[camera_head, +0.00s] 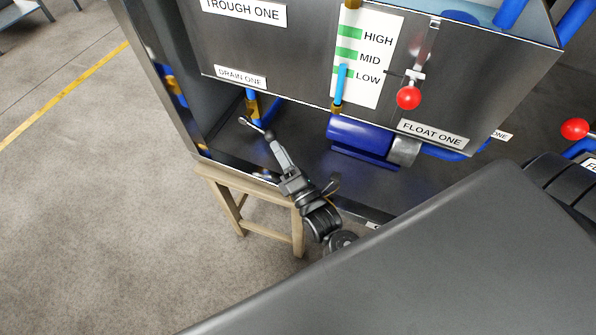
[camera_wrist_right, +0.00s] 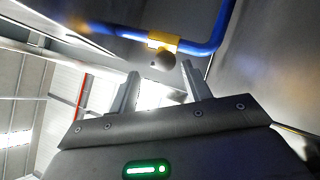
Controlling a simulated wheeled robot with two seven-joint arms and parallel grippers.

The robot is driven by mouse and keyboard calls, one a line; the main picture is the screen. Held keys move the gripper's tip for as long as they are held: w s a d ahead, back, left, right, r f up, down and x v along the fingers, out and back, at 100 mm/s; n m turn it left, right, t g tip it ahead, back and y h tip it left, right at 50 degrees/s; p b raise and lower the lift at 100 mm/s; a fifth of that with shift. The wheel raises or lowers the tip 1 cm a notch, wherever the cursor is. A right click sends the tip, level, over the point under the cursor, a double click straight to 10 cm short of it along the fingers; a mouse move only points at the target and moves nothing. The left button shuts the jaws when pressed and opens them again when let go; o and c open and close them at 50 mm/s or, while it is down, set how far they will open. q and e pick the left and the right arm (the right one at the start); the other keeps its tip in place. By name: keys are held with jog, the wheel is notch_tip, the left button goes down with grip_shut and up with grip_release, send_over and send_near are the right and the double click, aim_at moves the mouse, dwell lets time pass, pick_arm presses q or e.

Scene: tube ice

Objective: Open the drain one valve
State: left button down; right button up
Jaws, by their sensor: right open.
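The drain one valve (camera_head: 252,108) is a brass fitting on a blue pipe, below the "DRAIN ONE" label (camera_head: 240,77) at the lower left of the steel machine. My right gripper (camera_head: 256,127) reaches up to it from below. In the right wrist view the brass valve body (camera_wrist_right: 166,42) sits on the blue pipe, with a dark rounded end (camera_wrist_right: 163,61) facing me. My right gripper's two fingers (camera_wrist_right: 160,70) stand apart, pointing at that end, with nothing visibly held between them. I cannot tell whether they touch the valve. My left gripper is not in view.
A wooden stool (camera_head: 228,200) stands beside my right forearm. A blue cylinder (camera_head: 358,136) lies under the machine. A red ball (camera_head: 408,97) hangs by the level gauge (camera_head: 362,75), above the "FLOAT ONE" label (camera_head: 433,133).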

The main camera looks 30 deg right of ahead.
jog(key=s, duration=0.9)
jog(key=shift+d, duration=0.3)
